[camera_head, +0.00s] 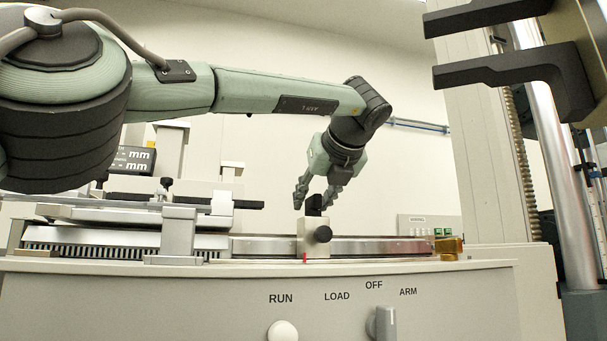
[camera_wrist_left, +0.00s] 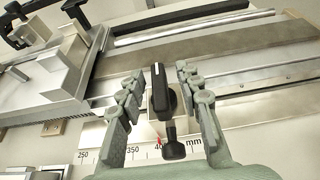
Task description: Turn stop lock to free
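The stop (camera_head: 313,240) is a pale metal block on the rail, with a round black knob on its front. The stop lock, a black lever (camera_head: 314,203), sits on top of it. In the left wrist view the lever (camera_wrist_left: 158,90) has a white mark and points along the view, with the knob (camera_wrist_left: 173,143) below it. My left gripper (camera_head: 315,197) reaches down over the stop. Its fingers (camera_wrist_left: 160,76) are open on either side of the lever, with gaps visible on both sides in the wrist view. My right gripper is not in view.
A metal carriage (camera_head: 179,232) stands left on the rail. A scale (camera_wrist_left: 130,152) with a red pointer (camera_wrist_left: 159,140) runs beside the stop. The front panel has a selector (camera_head: 385,322) and a white button (camera_head: 283,330). Black prongs (camera_head: 515,68) jut in at upper right.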

